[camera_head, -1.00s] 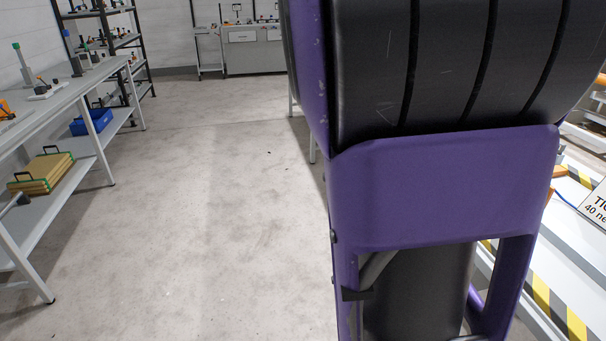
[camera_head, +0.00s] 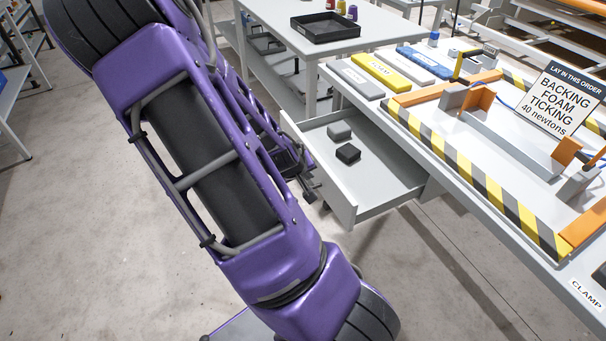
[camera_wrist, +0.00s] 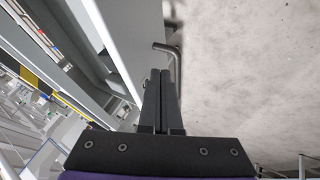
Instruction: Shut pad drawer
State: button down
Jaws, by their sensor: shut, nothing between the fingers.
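The pad drawer (camera_head: 385,190) is light grey and stands pulled out from under the bench, its front panel (camera_head: 322,172) facing left. My gripper (camera_head: 308,190) is by the outer side of the front panel, partly hidden behind my arm. In the wrist view my gripper (camera_wrist: 160,76) is shut and empty, its fingertips close to the grey bent handle (camera_wrist: 175,58) on the drawer front (camera_wrist: 118,35). I cannot tell whether they touch.
The bench (camera_head: 450,165) carries striped tape, orange frame parts, a sign (camera_head: 565,97) and grey, yellow and blue pads. A table with a black tray (camera_head: 325,27) stands behind. Open floor (camera_head: 70,230) lies left of my arm and below the drawer.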

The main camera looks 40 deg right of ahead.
aim_at(316, 180)
jog(key=b+x, duration=0.1)
jog(key=x, duration=0.4)
jog(key=shift+w, duration=0.1)
jog(key=shift+d, duration=0.1)
dwell(0.3)
